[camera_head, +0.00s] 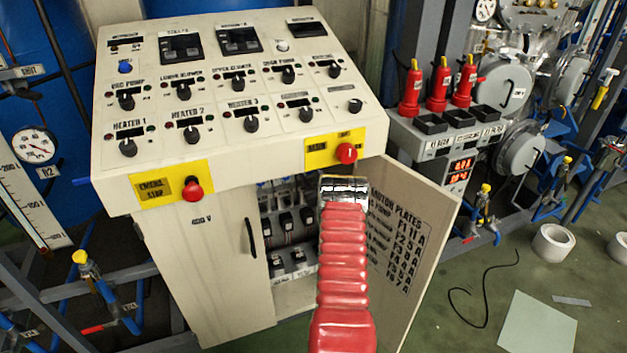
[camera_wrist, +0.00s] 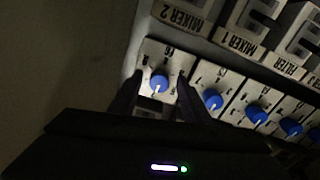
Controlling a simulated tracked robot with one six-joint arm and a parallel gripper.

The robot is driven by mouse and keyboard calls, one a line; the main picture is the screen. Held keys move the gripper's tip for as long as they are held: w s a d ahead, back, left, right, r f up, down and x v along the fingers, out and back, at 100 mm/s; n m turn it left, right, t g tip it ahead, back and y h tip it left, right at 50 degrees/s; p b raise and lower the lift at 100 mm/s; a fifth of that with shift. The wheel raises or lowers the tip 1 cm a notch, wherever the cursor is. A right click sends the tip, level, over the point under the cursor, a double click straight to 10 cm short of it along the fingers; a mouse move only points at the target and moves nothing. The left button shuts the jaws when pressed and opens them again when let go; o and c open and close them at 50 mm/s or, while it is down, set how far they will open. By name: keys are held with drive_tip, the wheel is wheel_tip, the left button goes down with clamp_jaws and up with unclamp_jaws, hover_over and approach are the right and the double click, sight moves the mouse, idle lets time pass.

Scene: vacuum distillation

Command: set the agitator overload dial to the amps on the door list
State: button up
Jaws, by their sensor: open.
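In the wrist view a row of blue dials sits on white units inside the cabinet. The leftmost blue dial (camera_wrist: 159,85) has a white pointer mark and small markings too blurred to read. My gripper (camera_wrist: 160,88) is open, with one dark finger on each side of this dial; I cannot tell whether they touch it. Plates above read MIXER 2 (camera_wrist: 180,17), MIXER 1 (camera_wrist: 236,42) and FILTER; I see no agitator label. In the head view the open door (camera_head: 425,222) bears the list headed MOTOR PLATES (camera_head: 398,207). My arm hides part of it, and its amp figures are hard to read.
The cabinet (camera_head: 215,265) has a sloped console above with knobs, a red emergency stop (camera_head: 193,189) and another red button (camera_head: 346,153). Further blue dials (camera_wrist: 214,100) sit close to the right of my fingers. The open door stands close right of my arm.

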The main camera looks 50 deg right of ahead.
drive_tip(key=shift+s, duration=0.1)
drive_tip(key=v, duration=1.3)
drive_tip(key=shift+s+a, duration=0.2)
drive_tip(key=shift+a, duration=0.05)
drive_tip(key=shift+f, duration=0.1)
